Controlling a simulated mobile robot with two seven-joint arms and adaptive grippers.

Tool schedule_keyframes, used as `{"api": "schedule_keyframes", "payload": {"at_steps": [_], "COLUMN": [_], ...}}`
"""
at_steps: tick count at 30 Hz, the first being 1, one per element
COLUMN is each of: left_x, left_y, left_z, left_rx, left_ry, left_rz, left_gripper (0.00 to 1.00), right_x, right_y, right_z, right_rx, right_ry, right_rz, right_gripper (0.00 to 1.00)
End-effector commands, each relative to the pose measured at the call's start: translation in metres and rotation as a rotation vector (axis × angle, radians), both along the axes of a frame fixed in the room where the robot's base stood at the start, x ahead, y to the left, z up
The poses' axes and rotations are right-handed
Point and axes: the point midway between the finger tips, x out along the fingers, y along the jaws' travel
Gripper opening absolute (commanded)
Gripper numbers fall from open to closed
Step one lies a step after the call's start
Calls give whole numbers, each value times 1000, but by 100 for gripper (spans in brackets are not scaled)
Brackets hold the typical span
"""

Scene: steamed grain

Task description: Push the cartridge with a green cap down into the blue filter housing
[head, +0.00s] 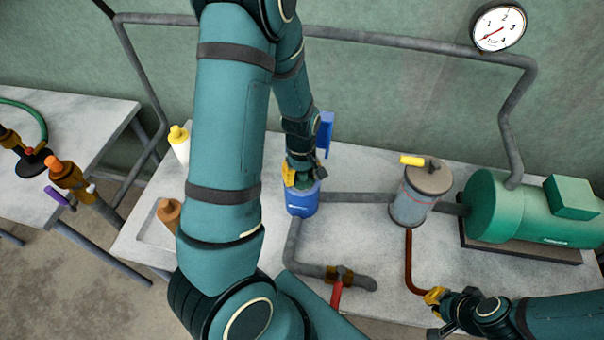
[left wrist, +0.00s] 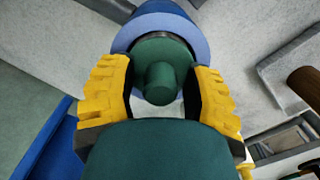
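The blue filter housing (head: 303,203) stands upright on the grey bench, joined to pipes. My left gripper (head: 301,178) is directly above it, pointing down.
A white cartridge with a yellow cap (head: 180,143) and a brown cartridge (head: 169,213) by a tray (head: 143,236) stand left. A grey canister (head: 412,203) and green motor (head: 510,208) stand right. A red-handled valve (head: 337,292) is at the front. Pipes cross the bench.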

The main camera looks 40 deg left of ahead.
Motion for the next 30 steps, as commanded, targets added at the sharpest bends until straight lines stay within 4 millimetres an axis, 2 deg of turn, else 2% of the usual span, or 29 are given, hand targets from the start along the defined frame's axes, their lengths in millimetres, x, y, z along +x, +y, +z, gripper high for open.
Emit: {"api": "schedule_keyframes", "payload": {"at_steps": [6,10,24,30], "left_x": [0,1,3,2], "left_y": [0,0,3,4], "left_z": [1,9,97,117], "left_rx": [0,1,0,0], "left_ry": [0,-2,-7,-2], "left_rz": [0,-1,-1,-1], "left_gripper": [49,49,49,49], "right_x": [0,0,0,0], "right_y": [0,0,0,0], "right_z": [0,0,0,0], "right_rx": [0,0,0,0], "right_ry": [0,0,0,0], "right_rz": [0,0,0,0], "right_gripper": [0,0,0,0]}}
